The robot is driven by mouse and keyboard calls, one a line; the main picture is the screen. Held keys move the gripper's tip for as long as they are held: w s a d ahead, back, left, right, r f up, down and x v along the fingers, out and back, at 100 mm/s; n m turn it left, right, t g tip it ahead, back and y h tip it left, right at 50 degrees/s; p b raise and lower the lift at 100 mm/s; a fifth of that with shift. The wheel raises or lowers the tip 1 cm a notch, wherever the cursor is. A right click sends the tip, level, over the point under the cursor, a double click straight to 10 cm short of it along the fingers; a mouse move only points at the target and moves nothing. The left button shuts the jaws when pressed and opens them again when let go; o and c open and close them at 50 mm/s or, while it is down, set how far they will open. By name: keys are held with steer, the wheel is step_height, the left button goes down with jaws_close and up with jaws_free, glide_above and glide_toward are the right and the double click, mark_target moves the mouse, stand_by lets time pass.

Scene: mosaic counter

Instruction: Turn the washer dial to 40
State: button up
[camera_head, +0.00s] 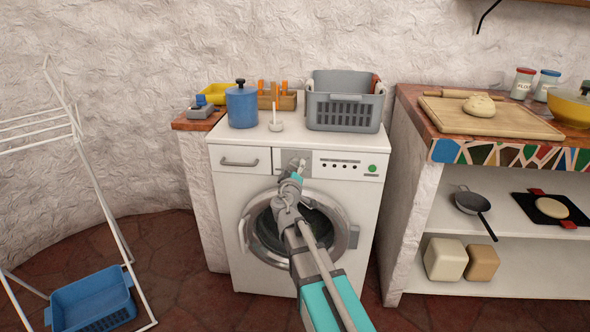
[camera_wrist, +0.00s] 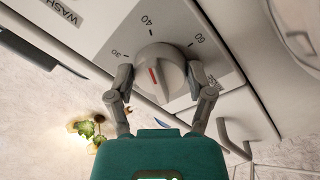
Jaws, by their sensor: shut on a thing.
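The white washer (camera_head: 229,200) stands against the wall with its round door shut. My gripper (camera_head: 296,168) is at the washer's control panel and hides the dial in the head view. In the wrist view the grey-white round dial (camera_wrist: 170,80) has a short red mark. My gripper (camera_wrist: 160,73) has one finger on each side of the dial and is shut on it. The numbers 30, 40 (camera_wrist: 147,20) and 60 are printed around the dial. I cannot tell exactly which number the red mark points to.
On the washer are a grey basket (camera_head: 345,117), a blue pot (camera_head: 242,108) and a small white object (camera_head: 275,125). A counter (camera_head: 418,118) stands close on the right. A drying rack (camera_head: 85,160) and blue tub (camera_head: 92,300) are at left.

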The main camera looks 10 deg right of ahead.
steer(key=o, duration=1.1)
